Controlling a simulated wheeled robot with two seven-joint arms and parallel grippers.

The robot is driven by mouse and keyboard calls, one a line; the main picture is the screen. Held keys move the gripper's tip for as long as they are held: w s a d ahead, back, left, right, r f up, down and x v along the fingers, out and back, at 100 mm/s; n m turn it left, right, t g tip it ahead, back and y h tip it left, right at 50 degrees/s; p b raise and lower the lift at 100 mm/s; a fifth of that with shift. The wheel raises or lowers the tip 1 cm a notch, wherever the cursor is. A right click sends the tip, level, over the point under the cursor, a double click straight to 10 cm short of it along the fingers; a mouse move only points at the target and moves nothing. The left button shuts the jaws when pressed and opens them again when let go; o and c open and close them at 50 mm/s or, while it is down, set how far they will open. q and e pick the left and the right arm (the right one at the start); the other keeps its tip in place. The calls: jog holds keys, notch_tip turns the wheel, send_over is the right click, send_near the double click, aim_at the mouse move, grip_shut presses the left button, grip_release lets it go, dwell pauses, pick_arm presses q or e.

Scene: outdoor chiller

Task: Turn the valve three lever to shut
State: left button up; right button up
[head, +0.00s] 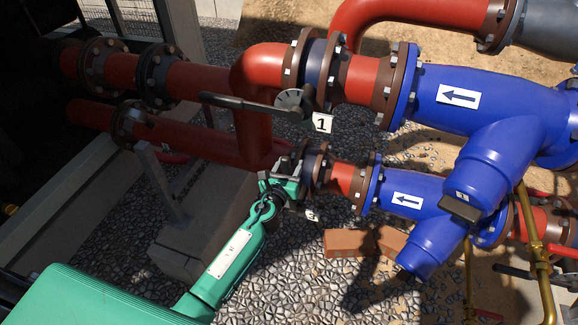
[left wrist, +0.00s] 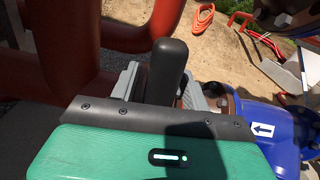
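Valve three, marked by a white "3" label (head: 312,216), sits on the lower red and blue pipe run. My left gripper (head: 285,174) comes in from the lower left and is right at this valve, covering its lever in the head view. In the left wrist view the black lever (left wrist: 168,72) stands between the two grey fingers of my left gripper (left wrist: 160,90) and fills the gap between them; the gripper looks shut on it. The lever's root is hidden. My right gripper is not in view.
Valve one, with a "1" label (head: 322,123) and a long black lever (head: 238,102) along its pipe, is just above my left gripper. Red pipes and flanges crowd around. Bricks (head: 350,243) lie on the gravel below. A brass pipe (head: 540,255) stands at right.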

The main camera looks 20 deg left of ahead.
pick_arm(q)
grip_shut()
dwell(1.3)
